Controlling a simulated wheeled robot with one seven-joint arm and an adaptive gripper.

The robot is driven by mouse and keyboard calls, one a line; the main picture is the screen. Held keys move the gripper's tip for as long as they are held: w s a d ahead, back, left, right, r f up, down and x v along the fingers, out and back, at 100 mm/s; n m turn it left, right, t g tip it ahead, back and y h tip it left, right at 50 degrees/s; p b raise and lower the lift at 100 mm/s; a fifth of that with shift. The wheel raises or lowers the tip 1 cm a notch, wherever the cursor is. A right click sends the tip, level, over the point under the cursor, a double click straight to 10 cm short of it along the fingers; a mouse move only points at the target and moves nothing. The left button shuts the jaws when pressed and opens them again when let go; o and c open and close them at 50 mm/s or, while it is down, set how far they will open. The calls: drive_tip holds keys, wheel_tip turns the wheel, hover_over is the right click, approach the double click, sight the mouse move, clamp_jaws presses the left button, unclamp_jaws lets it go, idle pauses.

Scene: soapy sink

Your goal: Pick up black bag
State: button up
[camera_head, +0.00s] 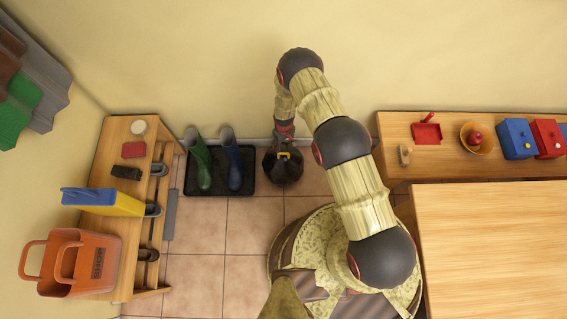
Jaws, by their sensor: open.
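A black bag (284,172) with a yellow tie at its top stands on the tiled floor against the back wall, right of the boot tray. My arm arches over and reaches down to it. My gripper (284,148) is open at the top of the bag, close to the yellow tie. The fingers are small and dark against the bag, so I cannot tell whether they touch it or stand around the tie.
A black tray (218,191) with green and blue boots is just left of the bag. A wooden bench (100,228) with an orange basket (80,263) stands at left. Wooden tables (490,235) stand at right. Floor tiles (240,225) are clear in front of the tray.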

sight(283, 149)
wheel_tip(283, 149, down, 7)
drive_tip(key=b, duration=0.3)
drive_tip(key=shift+a, duration=0.1)
drive_tip(key=shift+c, duration=0.5)
clamp_jaws()
idle(0.5)
drive_tip(key=shift+w, duration=0.15)
